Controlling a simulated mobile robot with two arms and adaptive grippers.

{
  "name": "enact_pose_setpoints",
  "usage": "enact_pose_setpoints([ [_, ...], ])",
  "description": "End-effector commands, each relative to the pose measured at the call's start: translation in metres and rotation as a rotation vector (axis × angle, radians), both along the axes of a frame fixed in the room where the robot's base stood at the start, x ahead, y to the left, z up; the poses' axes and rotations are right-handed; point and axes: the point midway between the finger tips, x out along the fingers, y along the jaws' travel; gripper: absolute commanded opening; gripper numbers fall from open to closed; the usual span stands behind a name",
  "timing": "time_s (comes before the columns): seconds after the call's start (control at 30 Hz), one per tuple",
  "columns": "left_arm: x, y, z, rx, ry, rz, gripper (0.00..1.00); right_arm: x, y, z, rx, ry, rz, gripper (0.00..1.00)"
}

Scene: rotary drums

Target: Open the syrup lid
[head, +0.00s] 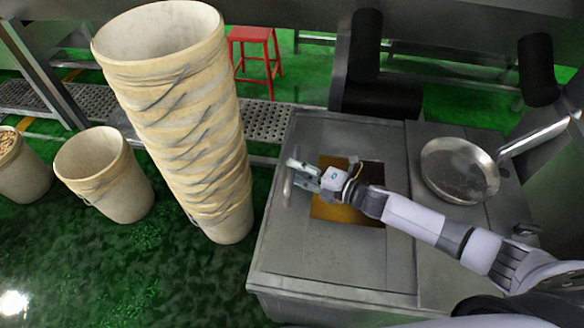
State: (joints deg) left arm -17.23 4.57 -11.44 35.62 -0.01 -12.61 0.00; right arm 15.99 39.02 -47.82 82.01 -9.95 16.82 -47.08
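The syrup tank (330,285) is a grey metal box with a flat square lid panel (308,245) on its left part. A square opening in the panel shows amber syrup (340,213). A thin bar handle (286,192) stands at the panel's left edge. My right gripper (294,173) reaches left across the opening, its fingertips close to the upper end of the handle. I cannot tell whether the fingers touch the handle or are closed on it. The gripper and wrist hide part of the opening. My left gripper is not in view.
A round metal pan (460,170) sits on the tank's right part. A tall stack of cream buckets (190,130) stands close to the tank's left side, with single buckets (110,180) farther left. A red stool (256,50) stands behind on the green floor.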

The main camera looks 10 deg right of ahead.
Motion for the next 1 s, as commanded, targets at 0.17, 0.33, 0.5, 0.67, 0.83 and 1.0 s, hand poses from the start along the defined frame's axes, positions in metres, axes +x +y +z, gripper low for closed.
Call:
enact_pose_setpoints([
  [0.17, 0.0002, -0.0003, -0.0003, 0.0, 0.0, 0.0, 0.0, 0.0127, 0.0122, -0.0033, 0.0, 0.0, -0.001, 0.38],
  [0.33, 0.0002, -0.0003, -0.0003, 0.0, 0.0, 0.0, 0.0, 0.0148, 0.0149, -0.0046, -0.001, 0.001, 0.0, 0.38],
  [0.5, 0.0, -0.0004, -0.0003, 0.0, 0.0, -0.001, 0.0, 0.0148, 0.0147, -0.0045, -0.001, 0.001, 0.0, 0.38],
  [0.67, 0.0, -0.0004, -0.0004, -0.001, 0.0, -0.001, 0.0, 0.0147, 0.0145, -0.0044, -0.001, 0.001, 0.0, 0.28],
  [0.83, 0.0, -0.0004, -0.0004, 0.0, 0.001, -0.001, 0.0, 0.0146, 0.0144, -0.0044, -0.001, 0.001, 0.0, 0.17],
  [1.0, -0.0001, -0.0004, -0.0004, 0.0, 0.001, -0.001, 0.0, 0.0146, 0.0143, -0.0043, -0.001, 0.001, 0.0, 0.05],
])
